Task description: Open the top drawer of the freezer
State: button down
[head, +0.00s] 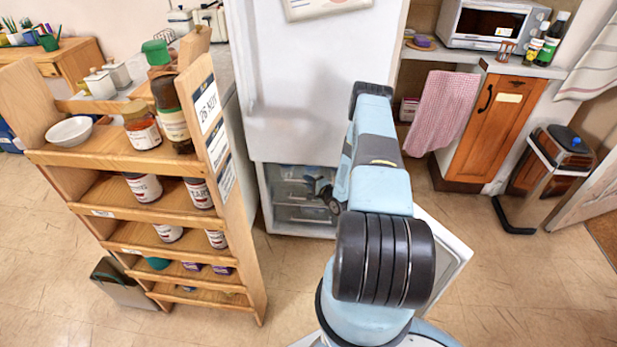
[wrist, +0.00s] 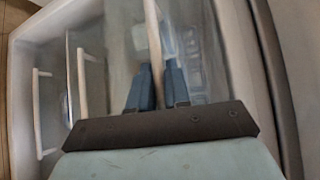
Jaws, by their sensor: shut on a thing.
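The freezer compartment (head: 268,200) is at the bottom of the tall white fridge (head: 310,90), and its front is open to view. Clear drawers (head: 300,212) with pale handles show inside. In the wrist view, the top drawer (wrist: 203,60) lies at the right, and its white bar handle (wrist: 151,25) runs between my fingers. My gripper (wrist: 158,72) is shut on that handle; it also shows in the head view (head: 328,194), partly hidden by my arm. Two lower drawer handles (wrist: 82,70) (wrist: 37,115) show to the left. I cannot tell how far the top drawer is out.
A white panel (head: 452,250), apparently the open freezer door, shows right of my arm. A wooden shelf rack (head: 235,255) with jars and bottles stands close on the left. A wooden cabinet (head: 490,130) and a pedal bin (head: 550,165) are at right. Floor (head: 520,285) is clear at front right.

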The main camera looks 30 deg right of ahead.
jog(key=s+a, duration=0.7)
jog(key=s, duration=0.3)
jog(key=s+a, duration=0.7)
jog(key=s, duration=0.4)
jog(key=shift+f, duration=0.15)
jog(key=c, duration=1.2)
grip_release()
jog(key=v, duration=1.3)
jog(key=shift+s, duration=0.4)
